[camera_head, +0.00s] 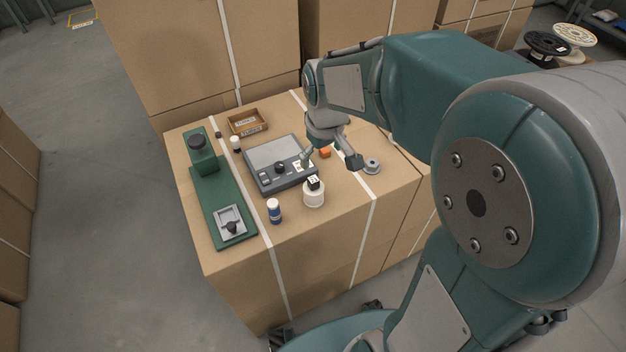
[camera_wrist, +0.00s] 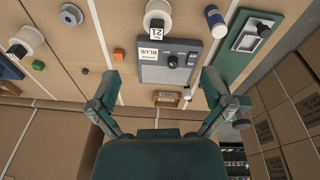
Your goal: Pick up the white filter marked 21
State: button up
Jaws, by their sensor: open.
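The white filter (camera_head: 313,199) stands upright near the front of the cardboard-box top, with a dark part and a small label on top. In the wrist view the filter (camera_wrist: 158,9) is at the top edge, partly cut off, and its label reads 21. My gripper (camera_head: 330,161) is open and empty above the boxes, behind the filter in the head view. In the wrist view my gripper (camera_wrist: 160,84) has its two fingers spread wide, with the filter beyond them and nothing between them held.
A green stand (camera_head: 205,180) is at the left and a brown tray (camera_head: 247,122) behind. An orange cube (camera_head: 325,152) and grey ring (camera_head: 372,166) lie near my gripper. Another white spool (camera_wrist: 25,40) shows.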

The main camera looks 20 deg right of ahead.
jog(key=n+g, duration=0.2)
send_near(313, 190)
jog(key=shift+w+a+f, duration=0.2)
jog(key=shift+w+f, duration=0.25)
jog(key=shift+w, duration=0.1)
jog(key=f, duration=0.2)
jog(key=d+f, duration=0.1)
jog(key=f, duration=0.1)
jog(key=shift+d+f, duration=0.2)
jog(key=shift+f, duration=0.15)
jog(key=f, duration=0.5)
jog(key=shift+a+f, duration=0.35)
jog(key=shift+f, duration=0.05)
jog(key=shift+d+f, duration=0.2)
jog(key=shift+f, duration=0.05)
jog(key=shift+a, duration=0.1)
jog(key=c, duration=1.1)
